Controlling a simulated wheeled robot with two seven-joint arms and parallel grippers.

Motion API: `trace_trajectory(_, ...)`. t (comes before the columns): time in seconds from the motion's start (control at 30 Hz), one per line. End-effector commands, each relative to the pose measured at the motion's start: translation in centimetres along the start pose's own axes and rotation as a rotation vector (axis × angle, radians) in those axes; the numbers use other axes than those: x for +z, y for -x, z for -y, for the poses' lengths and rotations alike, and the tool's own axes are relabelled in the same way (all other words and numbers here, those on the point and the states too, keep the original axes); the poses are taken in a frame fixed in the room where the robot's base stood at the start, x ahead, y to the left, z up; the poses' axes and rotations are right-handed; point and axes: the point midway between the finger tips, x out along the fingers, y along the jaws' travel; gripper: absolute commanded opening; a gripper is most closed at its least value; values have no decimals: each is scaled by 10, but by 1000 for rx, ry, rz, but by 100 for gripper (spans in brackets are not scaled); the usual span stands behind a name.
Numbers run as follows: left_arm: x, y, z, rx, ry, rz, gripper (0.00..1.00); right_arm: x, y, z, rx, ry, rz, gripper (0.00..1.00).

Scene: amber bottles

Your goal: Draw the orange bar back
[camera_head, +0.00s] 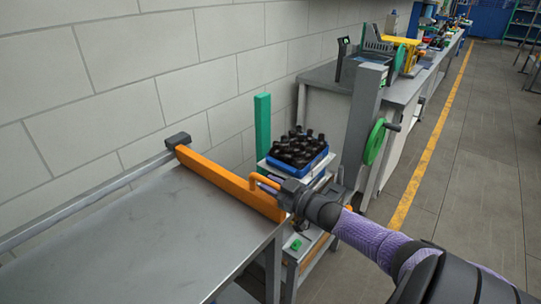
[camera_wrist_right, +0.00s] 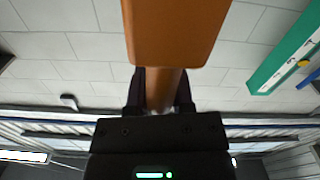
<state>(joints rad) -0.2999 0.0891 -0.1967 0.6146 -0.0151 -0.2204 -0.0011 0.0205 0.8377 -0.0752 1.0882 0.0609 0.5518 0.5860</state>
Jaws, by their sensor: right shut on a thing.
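The orange bar (camera_head: 228,182) lies across the far end of a grey metal table (camera_head: 130,240). Its left end meets a dark block (camera_head: 177,140) on a rail along the wall side. An orange handle (camera_head: 262,179) stands at its right end. My right gripper (camera_head: 286,194) is shut on this handle. In the right wrist view the orange bar (camera_wrist_right: 175,30) fills the top middle, and the handle (camera_wrist_right: 165,88) sits between the two dark fingers (camera_wrist_right: 160,92). My left gripper is not in view.
Past the bar, a blue crate (camera_head: 298,166) of dark amber bottles (camera_head: 298,147) stands on a low stand beside a green post (camera_head: 262,125). A grey post with a green wheel (camera_head: 375,141) stands right of it. Open floor with a yellow line (camera_head: 430,150) lies right.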

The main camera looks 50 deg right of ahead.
Motion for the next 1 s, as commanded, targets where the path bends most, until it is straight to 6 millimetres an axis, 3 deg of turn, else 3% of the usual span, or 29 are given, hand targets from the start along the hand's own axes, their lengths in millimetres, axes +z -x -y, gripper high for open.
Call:
trace_trajectory(0.13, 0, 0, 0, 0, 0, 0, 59, -1, 0, -4, 8, 4, 3, 0)
trace_trajectory(0.17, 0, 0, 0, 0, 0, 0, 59, -1, 0, -4, 9, 4, 3, 31)
trace_trajectory(0.3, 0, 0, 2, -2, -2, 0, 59, -1, 0, -4, 8, 4, 2, 61)
trace_trajectory(0.63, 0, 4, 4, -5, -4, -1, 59, -1, 6, -2, 5, 0, 3, 61)
trace_trajectory(1.0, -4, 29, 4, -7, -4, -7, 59, -3, 78, -3, 7, 1, 5, 61)
